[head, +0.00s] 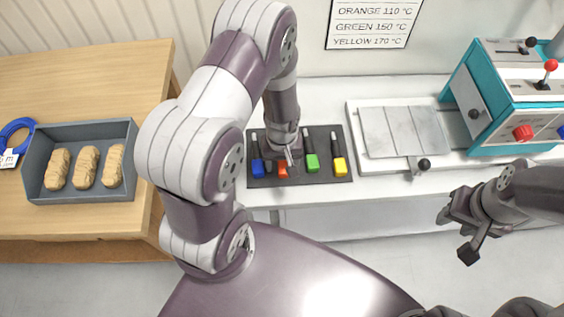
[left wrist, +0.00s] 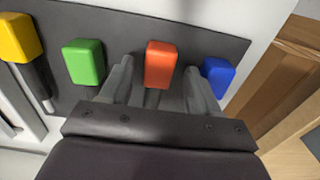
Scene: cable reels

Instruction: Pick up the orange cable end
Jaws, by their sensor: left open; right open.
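The orange cable end (head: 282,170) lies on a dark mat (head: 322,180) on the white counter, between the blue cable end (head: 258,167) and the green cable end (head: 312,163). My left gripper (head: 289,155) is over the mat at the orange cable, pointing down. In the left wrist view its open fingers (left wrist: 156,85) stand on either side of the orange cable end (left wrist: 161,64), with visible gaps. The yellow cable end (head: 340,167) is at the mat's right. My right gripper (head: 458,232) is open and empty, in front of the counter at the right.
A sign (head: 373,22) lists orange 110, green 150 and yellow 170 °C. A teal machine (head: 477,96) with levers and a metal plate (head: 405,131) are right of the mat. A wooden table (head: 95,75) at left holds a grey tray (head: 85,130) with tan bundles and a blue ring (head: 13,128).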

